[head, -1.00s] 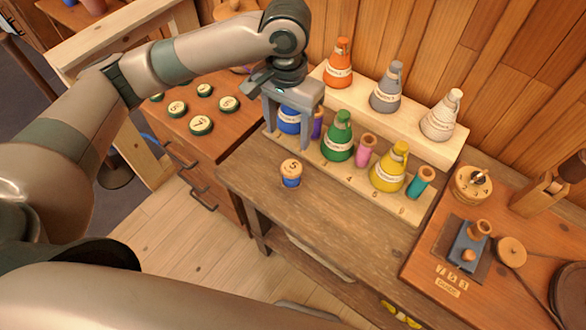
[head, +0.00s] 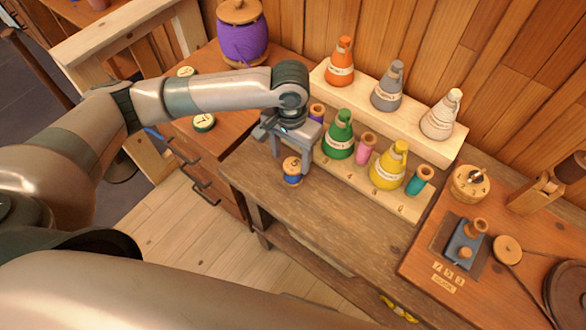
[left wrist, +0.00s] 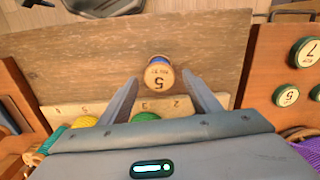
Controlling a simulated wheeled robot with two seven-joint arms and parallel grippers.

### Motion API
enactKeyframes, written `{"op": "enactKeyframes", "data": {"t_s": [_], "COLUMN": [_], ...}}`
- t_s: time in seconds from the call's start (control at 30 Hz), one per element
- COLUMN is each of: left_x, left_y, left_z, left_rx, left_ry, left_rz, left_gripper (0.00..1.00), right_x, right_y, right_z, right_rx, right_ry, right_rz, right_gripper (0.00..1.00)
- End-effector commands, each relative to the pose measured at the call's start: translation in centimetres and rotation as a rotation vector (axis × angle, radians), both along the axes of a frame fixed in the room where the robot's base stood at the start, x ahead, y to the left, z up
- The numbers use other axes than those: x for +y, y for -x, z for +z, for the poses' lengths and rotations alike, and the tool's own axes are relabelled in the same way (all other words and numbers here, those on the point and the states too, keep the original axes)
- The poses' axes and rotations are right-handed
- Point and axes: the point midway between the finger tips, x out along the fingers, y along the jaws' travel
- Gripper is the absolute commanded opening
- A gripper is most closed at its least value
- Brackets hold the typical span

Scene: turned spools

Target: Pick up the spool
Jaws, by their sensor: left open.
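In the left wrist view the spool (left wrist: 159,75) shows from above, just beyond and between the fingertips. My left gripper (head: 292,163) is open and empty, pointing down close behind the spool. In the left wrist view its two fingers (left wrist: 164,88) stand apart with the spool's top in line with the gap. I cannot tell how high the fingertips are above the bench. My right gripper is not in view.
Behind the gripper is a stepped rack (head: 405,206) with green (head: 340,135), yellow (head: 388,165) and other cones, and small spools. A large purple spool (head: 243,38) stands on the left cabinet. A winding device (head: 466,243) is at right. The bench front (head: 340,215) is clear.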

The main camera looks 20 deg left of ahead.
Motion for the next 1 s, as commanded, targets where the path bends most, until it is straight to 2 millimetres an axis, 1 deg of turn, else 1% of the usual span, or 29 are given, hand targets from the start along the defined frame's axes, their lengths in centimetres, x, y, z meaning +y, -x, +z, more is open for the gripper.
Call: {"op": "enactKeyframes", "data": {"t_s": [0.1, 0.17, 0.47, 0.6, 0.67, 0.83, 0.9, 1.0], "left_x": [0.0, 0.0, 0.0, 0.0, -0.1, -0.3, -0.3, -0.3], "left_y": [0.0, 0.0, 0.0, 0.0, -0.1, -0.4, -0.4, -0.4], "left_z": [-0.9, -1.1, -1.2, -1.6, -2.0, -4.0, -5.0, -5.9], "left_rx": [0.000, 0.000, -0.001, 0.002, 0.002, 0.003, 0.002, 0.001], "left_ry": [0.000, 0.000, 0.000, -0.002, -0.002, -0.002, -0.003, -0.001], "left_rz": [0.001, 0.000, -0.001, -0.001, 0.000, 0.001, 0.000, -0.001], "left_gripper": [0.57, 0.57, 0.57, 0.57, 0.57, 0.57, 0.57, 0.57], "right_x": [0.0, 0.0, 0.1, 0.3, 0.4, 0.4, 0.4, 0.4], "right_y": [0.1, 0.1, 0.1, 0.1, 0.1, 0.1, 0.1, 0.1], "right_z": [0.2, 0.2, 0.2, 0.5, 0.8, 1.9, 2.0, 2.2], "right_rx": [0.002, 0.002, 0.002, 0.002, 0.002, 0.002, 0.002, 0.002], "right_ry": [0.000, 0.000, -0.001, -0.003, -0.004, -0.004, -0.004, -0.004], "right_rz": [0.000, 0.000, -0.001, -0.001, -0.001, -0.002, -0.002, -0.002], "right_gripper": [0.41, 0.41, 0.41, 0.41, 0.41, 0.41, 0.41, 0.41]}}
